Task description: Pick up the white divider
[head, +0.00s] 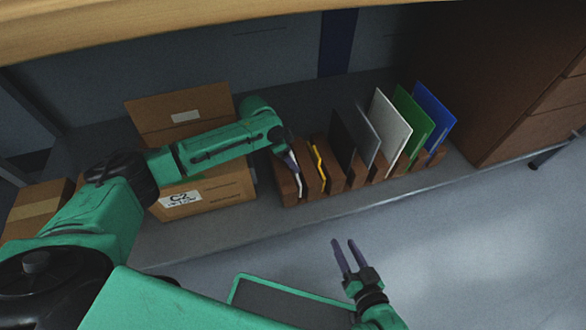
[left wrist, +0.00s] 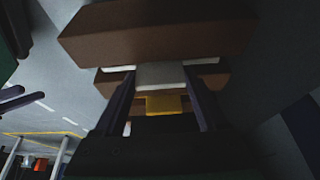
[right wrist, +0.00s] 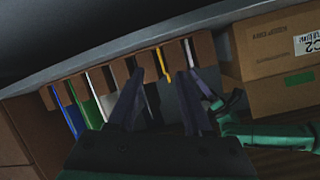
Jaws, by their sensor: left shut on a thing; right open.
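A narrow white divider (head: 299,184) stands in the left end slot of the brown slotted rack (head: 290,195). My left gripper (head: 288,160) is shut on its upper part. In the left wrist view, the pale divider (left wrist: 162,76) sits between the two fingers. It also shows at the right end of the rack in the right wrist view (right wrist: 196,78). The gripper hides part of it. A larger whitish panel (head: 388,128) stands further right in the rack. My right gripper (head: 348,258) is open and empty, low in front of the rack.
The rack also holds a yellow divider (head: 318,166), a dark one (head: 342,140), a grey one (head: 362,137), a green one (head: 413,118) and a blue one (head: 435,112). An open cardboard box (head: 220,190) stands left of the rack. A wooden board (head: 200,25) overhangs the shelf.

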